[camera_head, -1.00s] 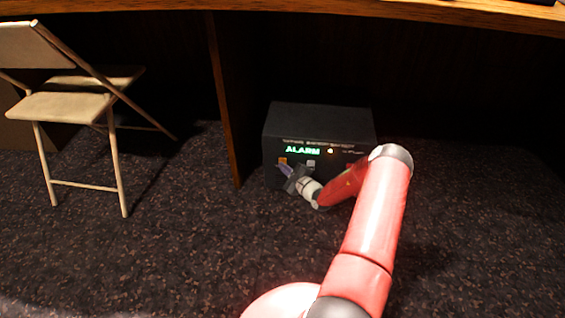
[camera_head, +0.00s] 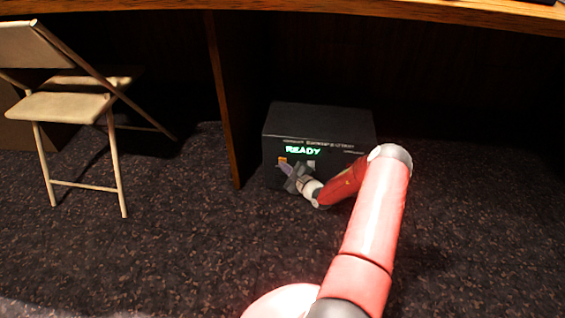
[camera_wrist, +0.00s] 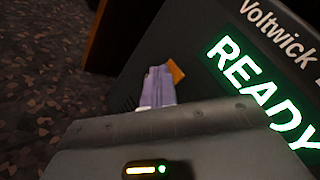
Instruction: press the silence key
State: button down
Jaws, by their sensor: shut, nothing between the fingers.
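A black box (camera_head: 320,122) stands on the carpet under the desk, with a green lit display (camera_head: 303,150) reading READY. The display (camera_wrist: 262,90) also shows large in the wrist view, tilted. Below it on the front are an orange key (camera_head: 283,161) and a pale grey key (camera_head: 311,164). My gripper (camera_head: 283,169) is shut and empty, its tips at the box front just below the orange key. In the wrist view the purple fingers of my gripper (camera_wrist: 159,72) are beside the orange key (camera_wrist: 175,71), partly covering it. I cannot tell whether they touch it. Key labels are not readable.
A wooden desk panel (camera_head: 226,100) stands just left of the box, and the desk top (camera_head: 300,18) runs overhead. A folding chair (camera_head: 65,108) stands at the left.

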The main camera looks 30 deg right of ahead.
jog(key=shift+s+a+p, duration=0.45)
jog(key=shift+s+p, duration=0.1)
jog(key=shift+s, duration=0.15)
jog(key=shift+s+a+p, duration=0.7)
jog(key=shift+s+p, duration=0.05)
jog(key=shift+s, duration=0.3)
jog(key=shift+s+a+p, duration=0.7)
jog(key=shift+s, duration=0.3)
